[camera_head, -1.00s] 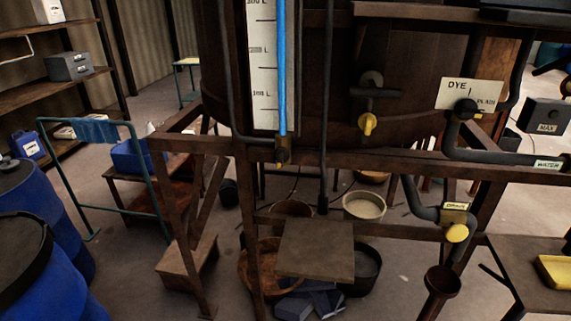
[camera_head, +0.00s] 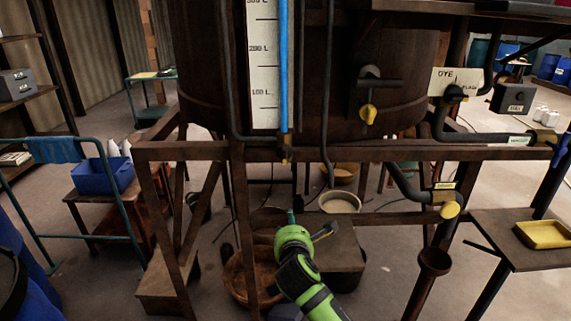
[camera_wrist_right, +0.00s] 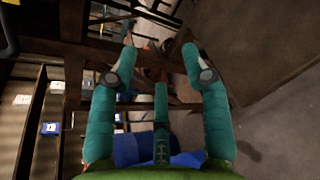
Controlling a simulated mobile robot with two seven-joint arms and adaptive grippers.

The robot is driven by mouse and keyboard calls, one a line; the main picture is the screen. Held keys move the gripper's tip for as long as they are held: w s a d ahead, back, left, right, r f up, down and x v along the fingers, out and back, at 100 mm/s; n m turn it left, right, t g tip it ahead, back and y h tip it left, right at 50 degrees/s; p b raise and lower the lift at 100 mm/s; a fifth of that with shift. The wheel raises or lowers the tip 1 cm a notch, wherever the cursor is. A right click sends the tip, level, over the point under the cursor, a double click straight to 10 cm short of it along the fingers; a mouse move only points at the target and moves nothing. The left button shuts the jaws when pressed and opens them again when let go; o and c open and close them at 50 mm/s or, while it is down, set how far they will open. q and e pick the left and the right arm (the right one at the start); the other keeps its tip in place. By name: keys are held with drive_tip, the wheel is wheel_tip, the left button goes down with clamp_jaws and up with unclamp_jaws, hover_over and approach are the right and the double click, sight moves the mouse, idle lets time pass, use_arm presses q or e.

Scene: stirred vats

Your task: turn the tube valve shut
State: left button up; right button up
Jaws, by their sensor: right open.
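The sight tube (camera_head: 284,70), filled with blue, runs down beside the white litre scale (camera_head: 263,85) on the vat's front. At its foot is a small dark brownish fitting, the tube valve (camera_head: 286,154), at the frame's top rail. Its handle position is too small to tell. My right gripper (camera_head: 292,217) is below the valve in the head view, apart from it in the picture. In the right wrist view its teal fingers (camera_wrist_right: 160,62) are spread with nothing between them. The valve cannot be made out there. My left gripper is out of view.
A yellow-handled tap (camera_head: 368,113) is on the vat, and a yellow drain valve (camera_head: 450,209) is lower right above a funnel (camera_head: 434,262). Rusty frame rails (camera_head: 190,151) cross in front. A side table with a yellow tray (camera_head: 543,234) stands right.

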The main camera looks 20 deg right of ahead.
sight(282, 157)
drive_tip(key=w+a+r+n+t+h, duration=0.1)
drive_tip(key=w+r+n+t, duration=0.15)
drive_tip(key=r, duration=0.45)
drive_tip(key=w+r+n+t+h, duration=0.1)
drive_tip(key=r+n, duration=0.3)
drive_tip(key=r, duration=0.4)
drive_tip(key=shift+m, duration=0.25)
drive_tip(key=shift+f+p+x, duration=0.15)
drive_tip(key=shift+p+x, duration=0.05)
drive_tip(key=shift+x, duration=1.4)
drive_tip(key=shift+f+p+x, duration=0.15)
drive_tip(key=shift+p+x, duration=0.05)
drive_tip(key=shift+x, duration=1.4)
clamp_jaws()
